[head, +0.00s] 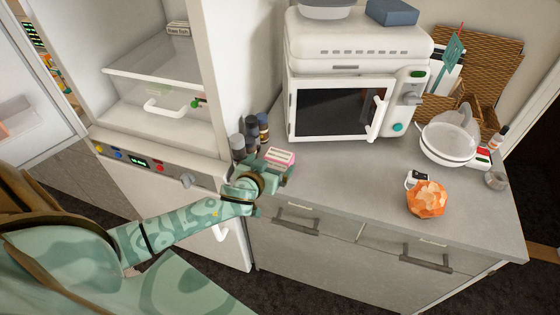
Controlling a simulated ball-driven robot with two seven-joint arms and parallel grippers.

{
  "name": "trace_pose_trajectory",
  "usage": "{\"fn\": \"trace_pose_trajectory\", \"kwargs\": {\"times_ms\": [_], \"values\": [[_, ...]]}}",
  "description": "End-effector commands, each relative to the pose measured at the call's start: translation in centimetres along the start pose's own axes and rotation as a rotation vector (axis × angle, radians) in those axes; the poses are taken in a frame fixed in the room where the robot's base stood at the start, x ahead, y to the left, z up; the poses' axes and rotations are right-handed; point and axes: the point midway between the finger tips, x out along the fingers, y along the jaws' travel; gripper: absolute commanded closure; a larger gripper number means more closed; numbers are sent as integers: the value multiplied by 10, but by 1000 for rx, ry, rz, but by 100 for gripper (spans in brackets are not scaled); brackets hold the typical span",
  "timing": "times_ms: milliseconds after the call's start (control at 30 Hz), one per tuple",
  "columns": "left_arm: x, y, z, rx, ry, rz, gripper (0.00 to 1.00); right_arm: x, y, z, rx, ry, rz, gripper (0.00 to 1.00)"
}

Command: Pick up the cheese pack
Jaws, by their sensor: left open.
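A small pink-and-white pack (280,156), which seems to be the cheese pack, shows at the left end of the grey counter, right by my left gripper. I cannot read its label. My left gripper (277,170) is open and reaches in from the left over the counter's front left corner. Its jaws are at the near side of the pack and partly hide its lower part. I cannot tell whether they touch it. My right gripper is not in view.
Several dark-capped bottles (251,132) stand just behind the pack. A white microwave (340,100) stands behind to the right. An open fridge (155,75) is at left. An orange faceted bowl (427,199) and white colander (447,142) are at right. The counter's middle is clear.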

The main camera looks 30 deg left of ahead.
Motion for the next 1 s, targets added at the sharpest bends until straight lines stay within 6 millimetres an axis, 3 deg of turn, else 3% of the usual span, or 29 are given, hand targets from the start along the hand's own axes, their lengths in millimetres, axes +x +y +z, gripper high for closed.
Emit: {"fn": "trace_pose_trajectory", "kwargs": {"times_ms": [267,500,767,967,1000], "values": [[27,2,-2,2,1,0,0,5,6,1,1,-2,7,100],[63,6,-3,1,-2,-1,0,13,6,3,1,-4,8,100],[67,6,-4,0,-2,0,0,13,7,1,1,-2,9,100],[67,6,-4,0,-2,0,50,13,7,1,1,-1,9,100],[67,6,-4,0,-2,1,51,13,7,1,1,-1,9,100]]}}
